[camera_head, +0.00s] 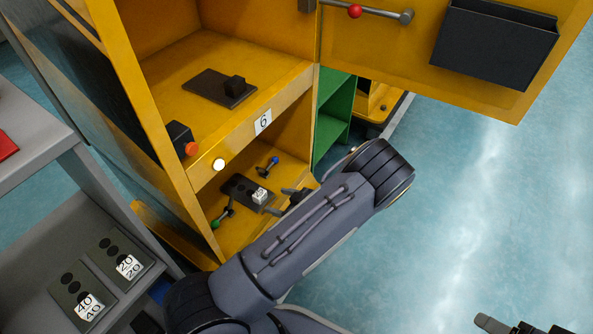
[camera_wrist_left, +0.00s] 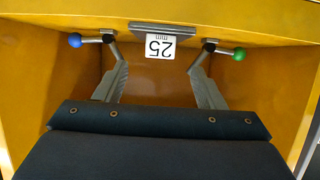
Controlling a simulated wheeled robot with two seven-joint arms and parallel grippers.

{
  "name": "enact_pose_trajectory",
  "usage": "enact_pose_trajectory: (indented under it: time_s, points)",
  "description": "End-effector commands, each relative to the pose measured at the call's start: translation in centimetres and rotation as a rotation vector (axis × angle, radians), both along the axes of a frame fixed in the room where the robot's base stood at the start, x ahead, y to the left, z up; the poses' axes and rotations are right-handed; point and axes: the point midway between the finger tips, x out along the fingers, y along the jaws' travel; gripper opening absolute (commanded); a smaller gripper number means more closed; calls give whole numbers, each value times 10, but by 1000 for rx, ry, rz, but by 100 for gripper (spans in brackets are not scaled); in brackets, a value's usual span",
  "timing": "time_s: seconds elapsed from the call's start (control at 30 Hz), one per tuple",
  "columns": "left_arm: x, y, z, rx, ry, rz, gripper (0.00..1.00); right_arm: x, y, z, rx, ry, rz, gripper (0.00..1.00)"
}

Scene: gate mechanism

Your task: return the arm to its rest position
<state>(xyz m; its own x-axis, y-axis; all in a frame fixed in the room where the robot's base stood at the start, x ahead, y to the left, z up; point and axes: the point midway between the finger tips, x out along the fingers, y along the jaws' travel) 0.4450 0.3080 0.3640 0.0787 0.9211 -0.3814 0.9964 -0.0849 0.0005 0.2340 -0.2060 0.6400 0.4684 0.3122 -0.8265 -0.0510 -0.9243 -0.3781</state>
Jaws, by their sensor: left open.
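My left gripper (camera_head: 281,200) is open and empty at the lower bay of the yellow cabinet (camera_head: 292,85), its arm coming in from the lower left. Its two fingers also show spread apart in the left wrist view (camera_wrist_left: 158,62). Between and beyond the fingertips is a white-labelled block (camera_wrist_left: 160,46) marked 25 mm; the head view shows it on a dark plate (camera_head: 238,188). A blue-knobbed lever (camera_wrist_left: 88,40) and a green-knobbed lever (camera_wrist_left: 225,52) lie close to the fingertips; contact cannot be told. My right gripper (camera_head: 520,326) is only partly visible at the bottom right.
The open cabinet door (camera_head: 410,45) carries a red-knobbed bar (camera_head: 370,12) and a black bin (camera_head: 495,45). A grey shelf (camera_head: 40,130) with blocks labelled 40 (camera_head: 86,304) and 20 (camera_head: 128,265) stands at left. The blue floor (camera_head: 440,200) at right is clear.

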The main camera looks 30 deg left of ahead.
Motion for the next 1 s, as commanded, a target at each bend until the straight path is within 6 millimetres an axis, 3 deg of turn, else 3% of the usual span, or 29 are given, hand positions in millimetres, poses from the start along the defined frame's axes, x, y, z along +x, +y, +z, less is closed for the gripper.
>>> enact_pose_trajectory:
  time_s: [0.27,0.47,0.6,0.77,0.87,1.0]
  points:
    - [6,-1,3,-43,-12,-15,63,0,0,0,0,0,0,60]
    - [45,-16,26,-357,-103,-153,63,0,0,0,0,0,0,60]
    - [72,-41,68,-641,-196,-333,63,0,0,0,0,0,0,60]
    - [78,-74,137,-902,-285,-588,63,0,0,0,0,0,0,60]
    - [64,-93,186,-1018,-315,-767,63,0,0,0,0,0,0,60]
    - [20,-113,249,-1105,-304,-1031,63,0,0,0,0,0,0,60]
